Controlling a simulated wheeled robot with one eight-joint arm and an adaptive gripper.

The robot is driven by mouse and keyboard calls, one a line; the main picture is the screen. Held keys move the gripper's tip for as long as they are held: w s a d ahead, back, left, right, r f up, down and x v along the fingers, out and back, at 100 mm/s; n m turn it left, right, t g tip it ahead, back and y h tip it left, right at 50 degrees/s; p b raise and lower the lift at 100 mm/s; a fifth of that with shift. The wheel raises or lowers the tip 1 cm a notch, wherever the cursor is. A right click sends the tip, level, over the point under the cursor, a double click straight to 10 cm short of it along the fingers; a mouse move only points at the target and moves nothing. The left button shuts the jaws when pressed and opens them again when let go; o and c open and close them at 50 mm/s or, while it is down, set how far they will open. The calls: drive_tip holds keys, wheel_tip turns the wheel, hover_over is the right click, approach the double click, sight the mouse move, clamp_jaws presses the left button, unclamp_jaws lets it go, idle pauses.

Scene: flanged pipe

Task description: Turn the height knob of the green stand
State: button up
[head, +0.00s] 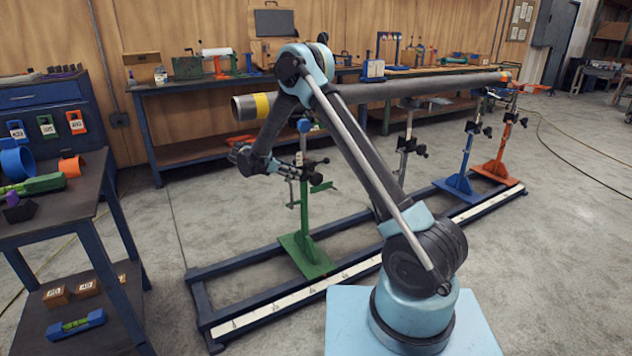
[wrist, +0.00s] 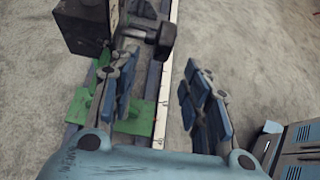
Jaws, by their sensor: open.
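The green stand (head: 306,255) stands at the near left end of the long floor rail, upright under the pipe. Dark knobs (head: 316,178) stick out from its post, just right of my gripper (head: 284,168). In the wrist view my gripper (wrist: 161,70) is open, with blue-padded fingers apart and nothing between the pads. A dark knob-like part (wrist: 160,35) lies just beyond the fingertips, near a large dark block (wrist: 84,28). The stand's green base (wrist: 134,122) shows below, partly hidden by the left finger. I cannot tell whether any finger touches the knob.
The grey pipe (head: 400,88) with a yellow band runs above the stands. Grey, blue (head: 460,180) and orange stands (head: 498,165) follow along the rail (head: 270,308). A blue workbench (head: 90,195) is at left.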

sight(316, 178)
drive_tip(key=s+a+t+h, duration=0.1)
drive_tip(key=s+a, duration=0.2)
drive_tip(key=x, duration=1.7)
drive_tip(key=shift+w+d+r, duration=0.25)
drive_tip(key=shift+r, duration=0.05)
clamp_jaws()
